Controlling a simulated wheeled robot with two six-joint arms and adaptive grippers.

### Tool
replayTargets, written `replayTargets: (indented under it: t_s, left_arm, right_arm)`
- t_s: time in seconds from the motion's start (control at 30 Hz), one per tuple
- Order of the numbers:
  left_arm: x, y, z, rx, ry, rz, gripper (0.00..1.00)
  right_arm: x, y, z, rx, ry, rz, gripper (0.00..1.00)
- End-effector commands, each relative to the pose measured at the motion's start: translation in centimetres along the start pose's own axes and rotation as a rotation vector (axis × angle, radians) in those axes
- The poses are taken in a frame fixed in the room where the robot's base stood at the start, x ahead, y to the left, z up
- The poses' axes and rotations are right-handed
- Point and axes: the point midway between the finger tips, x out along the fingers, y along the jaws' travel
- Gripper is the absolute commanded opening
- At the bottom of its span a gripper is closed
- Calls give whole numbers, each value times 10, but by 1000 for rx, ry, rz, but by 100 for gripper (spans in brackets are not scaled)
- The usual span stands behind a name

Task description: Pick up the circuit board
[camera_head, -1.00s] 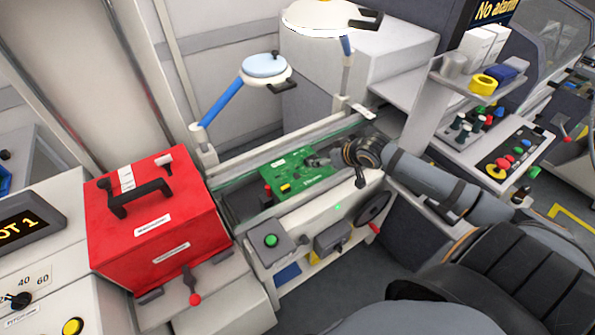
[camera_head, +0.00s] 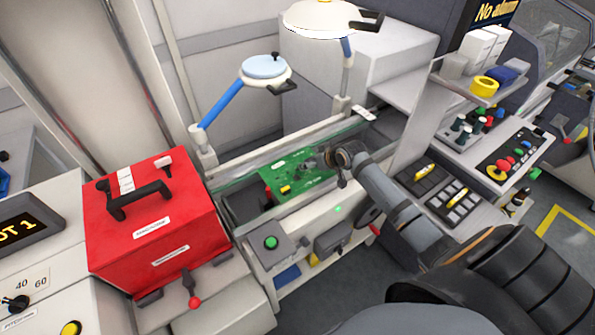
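The green circuit board (camera_head: 282,178) lies in the rail channel of the bench in the middle of the view, between a clear strip behind and a pale front rail. My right arm reaches in from the lower right. Its gripper (camera_head: 326,158) is at the right end of the board, above or touching it, and hides part of that end. The fingers are small and dark, and I cannot tell whether they are open or closed on the board. My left gripper is not in view.
A red box with a black handle (camera_head: 150,225) stands left of the channel. A blue-armed magnifier lamp (camera_head: 264,68) rises behind it. A button box with a green button (camera_head: 270,242) is on the front. A dark tray with yellow items (camera_head: 440,190) lies right.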

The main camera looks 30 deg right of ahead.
Motion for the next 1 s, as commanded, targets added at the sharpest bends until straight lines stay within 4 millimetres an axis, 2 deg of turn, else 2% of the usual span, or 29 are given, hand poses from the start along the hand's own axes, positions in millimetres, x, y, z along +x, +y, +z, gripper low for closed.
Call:
replayTargets:
  t_s: [0.1, 0.63, 1.0]
  left_arm:
    - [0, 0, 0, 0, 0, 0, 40]
    - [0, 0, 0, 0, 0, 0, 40]
    - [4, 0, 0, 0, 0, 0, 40]
  right_arm:
    - [0, 0, 0, 0, 0, 1, 74]
    - [0, 0, 0, 1, 0, 1, 2]
    - [-5, 0, -5, 0, 3, 1, 0]
